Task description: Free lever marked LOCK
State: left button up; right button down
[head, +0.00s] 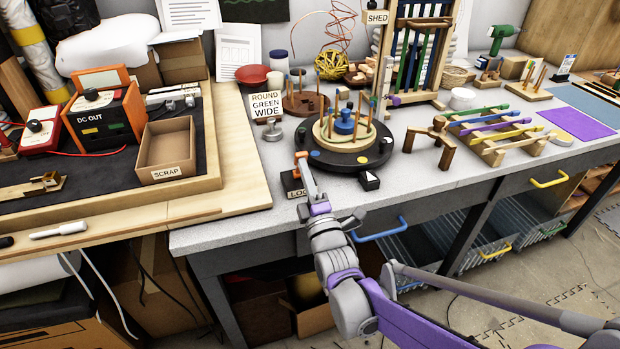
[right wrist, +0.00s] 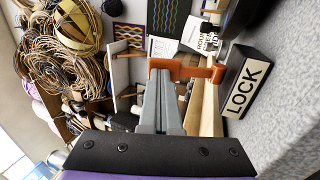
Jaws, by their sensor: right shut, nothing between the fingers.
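The black block marked LOCK (right wrist: 244,88) stands on the grey bench top, its white label facing my right wrist camera. In the head view the LOCK block (head: 290,184) is at the front edge of the bench, partly hidden by my gripper. My left gripper is out of view.
A black round turntable (head: 345,158) with pegs and a blue centre stands just behind and right of my gripper. A SCRAP box (head: 167,152) is left; a wooden stand (head: 430,140) is right.

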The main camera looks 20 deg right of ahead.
aim_at(301, 156)
jog(key=w+r+g+p, duration=0.1)
jog(key=g+p, duration=0.1)
jog(key=p, duration=0.1)
jog(key=w+r+g+p, duration=0.1)
jog(key=w+g+p, duration=0.1)
jog(key=p, duration=0.1)
jog(key=shift+w+r, duration=0.1)
jog(key=shift+r, duration=0.15)
jog(key=shift+w+a, duration=0.1)
jog(key=shift+w, duration=0.25)
jog(key=shift+w+a+r+g+p, duration=0.15)
jog(key=shift+w+g+p, duration=0.2)
jog(key=shift+g+p, duration=0.25)
jog(key=shift+w+a+r+g+p, duration=0.1)
jog(key=shift+w+g+p, duration=0.3)
jog(key=shift+g, duration=0.2)
jog(key=shift+w+d+f+g, duration=0.1)
jog(key=shift+w+d+g, duration=0.1)
jog(key=shift+g, duration=0.3)
jog(key=shift+w+d+f+g, duration=0.1)
jog(key=shift+w+g, duration=0.05)
jog(key=shift+g, duration=0.25)
jog(key=shift+w+g, duration=0.35)
jog(key=shift+g, duration=0.05)
jog(key=shift+w, duration=0.35)
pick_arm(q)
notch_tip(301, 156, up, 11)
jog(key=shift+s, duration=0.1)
